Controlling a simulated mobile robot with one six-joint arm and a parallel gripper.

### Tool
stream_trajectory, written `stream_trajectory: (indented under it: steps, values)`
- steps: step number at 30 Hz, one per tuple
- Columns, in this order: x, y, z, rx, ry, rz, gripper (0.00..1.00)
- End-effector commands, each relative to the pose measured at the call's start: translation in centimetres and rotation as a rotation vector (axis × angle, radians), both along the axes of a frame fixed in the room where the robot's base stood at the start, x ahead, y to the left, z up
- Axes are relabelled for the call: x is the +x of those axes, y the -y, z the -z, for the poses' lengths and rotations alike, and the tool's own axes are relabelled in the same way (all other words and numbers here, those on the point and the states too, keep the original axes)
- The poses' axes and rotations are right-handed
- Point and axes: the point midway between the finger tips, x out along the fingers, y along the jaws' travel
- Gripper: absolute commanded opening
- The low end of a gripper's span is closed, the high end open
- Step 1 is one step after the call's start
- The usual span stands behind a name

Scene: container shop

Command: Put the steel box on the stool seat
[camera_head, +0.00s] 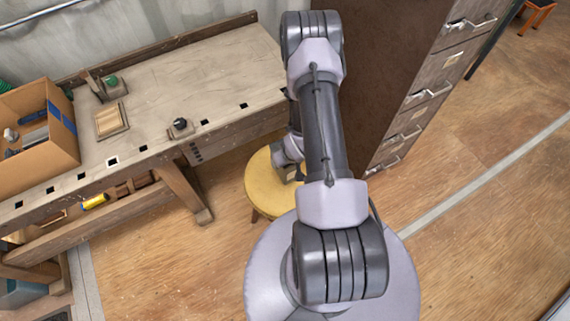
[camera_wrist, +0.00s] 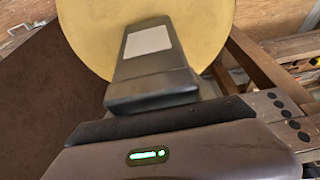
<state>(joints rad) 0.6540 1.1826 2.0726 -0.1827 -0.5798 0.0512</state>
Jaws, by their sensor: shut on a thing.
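The round yellow stool seat (camera_head: 262,186) stands between the workbench and the dark cabinet. It also fills the upper middle of the wrist view (camera_wrist: 205,45). My gripper (camera_head: 289,167) points down over the right part of the seat, partly hidden behind my arm. It is shut on the steel box (camera_head: 292,175), which shows only as a small grey-green patch at the jaws. In the wrist view a dark gripper finger (camera_wrist: 150,72) with a pale patch lies in front of the seat and covers most of what is held. I cannot tell whether the box touches the seat.
A wooden workbench (camera_head: 190,75) on the left carries a cardboard box (camera_head: 62,145) of tools and small items. A brown drawer cabinet (camera_head: 378,75) with metal handles stands close on the right of the stool.

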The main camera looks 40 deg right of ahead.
Motion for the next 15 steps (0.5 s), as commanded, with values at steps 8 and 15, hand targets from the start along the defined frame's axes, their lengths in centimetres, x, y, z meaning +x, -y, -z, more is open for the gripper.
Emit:
stream_trajectory:
  steps: [8, 15]
  values:
    - [0.4, 0.9, 3.3, 0.000, -0.002, 0.000, 0.00]
    - [0.5, 0.9, 3.5, 0.000, 0.000, 0.000, 0.00]
